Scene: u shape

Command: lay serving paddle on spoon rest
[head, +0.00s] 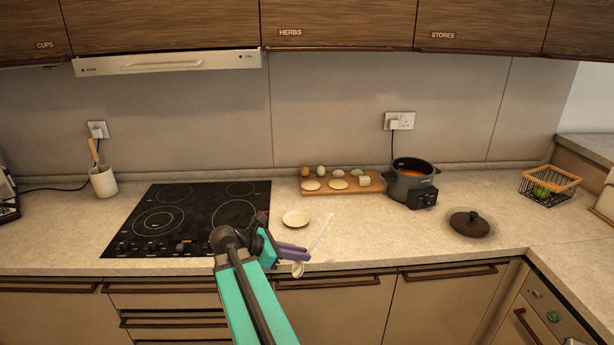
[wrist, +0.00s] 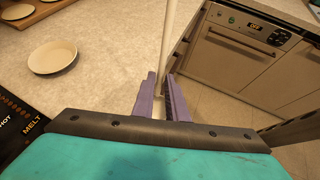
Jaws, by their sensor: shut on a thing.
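The serving paddle (head: 322,232) is a pale, thin utensil held near the counter's front edge. Its long shaft (wrist: 169,38) runs up and away between the purple fingers in the wrist view. A pale wider end shows just below the fingers in the head view. My gripper (head: 301,250) is shut on the paddle, and its fingers also show in the wrist view (wrist: 162,88). The spoon rest (head: 296,218) is a small round cream dish on the counter, beyond my gripper and apart from the paddle. It lies at the upper left in the wrist view (wrist: 54,57), empty.
A black cooktop (head: 190,219) lies left of the dish. Behind it stands a wooden board (head: 377,184) with several small foods. A grey cooker (head: 411,183), a dark lid (head: 470,225) and a wire basket (head: 548,185) are to the right. Counter between dish and lid is clear.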

